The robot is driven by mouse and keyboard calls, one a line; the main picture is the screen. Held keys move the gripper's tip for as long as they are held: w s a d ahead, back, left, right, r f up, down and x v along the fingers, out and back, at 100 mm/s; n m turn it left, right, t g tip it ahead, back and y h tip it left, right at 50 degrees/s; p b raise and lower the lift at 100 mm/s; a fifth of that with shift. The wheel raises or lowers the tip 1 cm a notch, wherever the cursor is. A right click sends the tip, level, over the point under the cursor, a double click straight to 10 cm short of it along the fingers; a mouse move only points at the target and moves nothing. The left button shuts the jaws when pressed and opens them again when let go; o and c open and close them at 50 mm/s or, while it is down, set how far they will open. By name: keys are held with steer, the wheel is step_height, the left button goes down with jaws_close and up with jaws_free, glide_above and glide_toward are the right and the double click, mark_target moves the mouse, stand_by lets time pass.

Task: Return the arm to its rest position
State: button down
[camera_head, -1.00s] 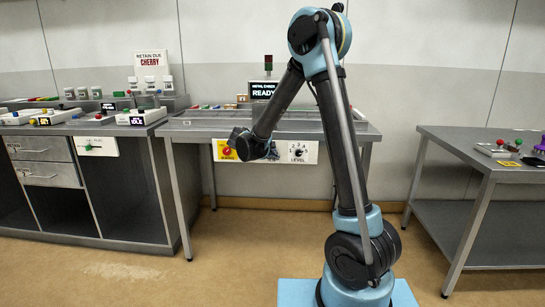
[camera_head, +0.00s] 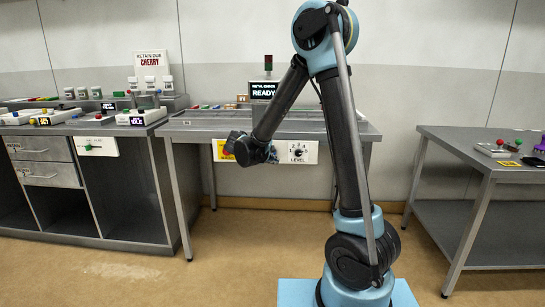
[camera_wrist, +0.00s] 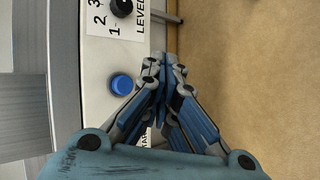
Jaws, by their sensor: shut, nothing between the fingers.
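My arm stands in the middle of the head view, bent at the elbow, with its forearm reaching down and left. In that view the wrist end hangs in front of the middle bench's front panel, and the fingers are hard to make out. In the wrist view my gripper (camera_wrist: 168,65) is shut with its fingertips together and nothing between them. It is beside the white panel (camera_wrist: 95,70) with a blue button (camera_wrist: 122,84) and a black LEVEL knob (camera_wrist: 121,7). The gripper appears apart from both.
The middle bench (camera_head: 215,127) carries a READY display (camera_head: 263,90). A left bench (camera_head: 130,190) holds several devices and a CHERRY sign (camera_head: 151,62). A right table (camera_head: 463,150) holds small items. The floor (camera_head: 110,280) in front is clear.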

steer(key=s+d+r+m+g+y, duration=0.25)
steer(key=s+d+m+g, duration=0.3)
steer(key=s+d, duration=1.25)
steer(key=s+d+f+m+g+y, duration=0.1)
steer(key=s+d+f+m+y, duration=0.1)
steer(key=s, duration=0.8)
steer(key=s+d+f+m+y, duration=0.2)
steer(key=s+d+f+m, duration=0.1)
steer(key=s, duration=0.7)
step_height(320, 180, down, 2)
steer(key=shift+s+d+m+g, duration=0.2)
steer(key=shift+d+m+g, duration=0.15)
steer(key=shift+m, duration=0.4)
